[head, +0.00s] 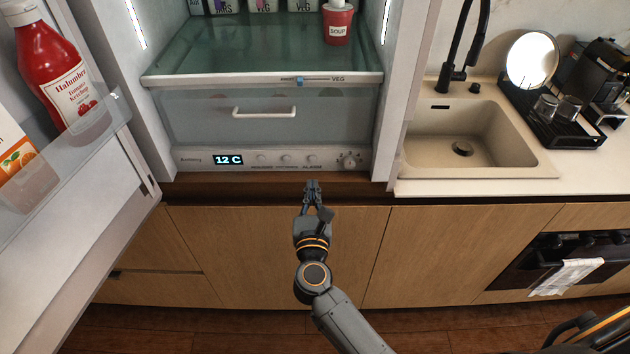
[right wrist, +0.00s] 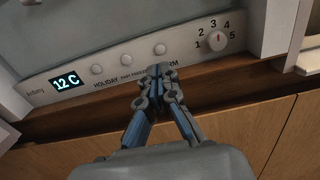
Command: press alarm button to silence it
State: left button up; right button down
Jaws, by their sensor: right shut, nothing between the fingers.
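The alarm button (head: 311,158) is the rightmost of three small round buttons on the fridge's control panel (head: 215,162). In the right wrist view the alarm button (right wrist: 160,49) shows uncovered, just above my fingertips. My right gripper (head: 312,184) is shut and empty, with its tips pointing at the panel just below this button. In the right wrist view the gripper (right wrist: 156,73) covers part of the "ALARM" label. I cannot tell whether the tips touch the panel; the button looks clear of them. My left gripper is not in view.
The panel also has a "12 C" display (head: 228,160), two other buttons and a numbered dial (right wrist: 217,41). A drawer with a white handle (head: 264,112) is above. The open fridge door (head: 95,225) stands at the left, the sink (head: 470,140) at the right.

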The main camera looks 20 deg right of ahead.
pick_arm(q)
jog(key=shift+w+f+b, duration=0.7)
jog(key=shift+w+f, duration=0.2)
pick_arm(e)
jog(key=v, duration=0.5)
jog(key=shift+s+f, duration=0.1)
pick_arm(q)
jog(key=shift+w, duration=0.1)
